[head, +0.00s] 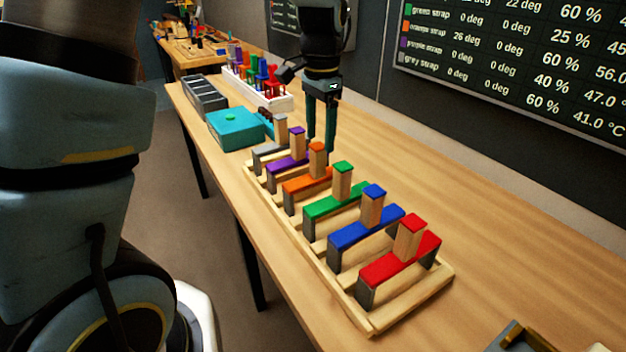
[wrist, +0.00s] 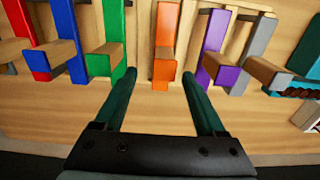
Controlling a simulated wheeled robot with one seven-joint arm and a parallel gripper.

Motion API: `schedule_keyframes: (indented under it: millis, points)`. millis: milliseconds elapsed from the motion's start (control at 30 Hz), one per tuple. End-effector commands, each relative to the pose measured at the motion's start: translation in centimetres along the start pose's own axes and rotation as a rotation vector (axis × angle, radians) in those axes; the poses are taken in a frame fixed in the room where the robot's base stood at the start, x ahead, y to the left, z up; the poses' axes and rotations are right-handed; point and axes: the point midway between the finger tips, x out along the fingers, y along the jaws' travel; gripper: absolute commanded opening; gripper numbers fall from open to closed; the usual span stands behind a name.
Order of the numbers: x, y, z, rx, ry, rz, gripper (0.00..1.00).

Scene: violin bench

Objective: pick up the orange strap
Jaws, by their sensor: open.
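The orange strap (head: 298,185) is a low bridge on the wooden rack, with an upright wooden post topped in orange (head: 317,147). It stands between the purple strap (head: 287,164) and the green strap (head: 335,202). In the wrist view the orange strap (wrist: 166,28) is at top centre, its post pointing toward my gripper. My gripper (head: 320,145) hangs fingers down at the far side of the rack, open and empty. In the wrist view, the post's end appears between the fingertips (wrist: 158,74), with gaps on both sides and no visible contact.
The wooden rack (head: 365,325) also holds blue (head: 365,228), red (head: 400,258) and grey (head: 268,150) straps. A teal box (head: 235,127), a dark tray (head: 205,95) and a white bin (head: 280,102) stand beyond.

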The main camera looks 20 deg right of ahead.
Motion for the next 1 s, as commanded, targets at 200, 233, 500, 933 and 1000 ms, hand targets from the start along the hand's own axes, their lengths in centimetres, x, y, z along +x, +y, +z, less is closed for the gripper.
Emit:
schedule_keyframes:
  millis: [200,233,500,933,1000]
  points:
    - [2.6,0.0,0.1,-0.001,-0.001,0.0,0.72]
    - [2.8,-0.1,0.1,-0.001,-0.001,0.0,0.72]
    - [5.4,-0.6,0.2,-0.004,-0.004,0.002,0.72]
    - [8.2,-0.7,0.2,-0.003,0.001,-0.001,0.72]
    - [8.2,-0.7,0.2,-0.003,0.001,-0.001,0.69]
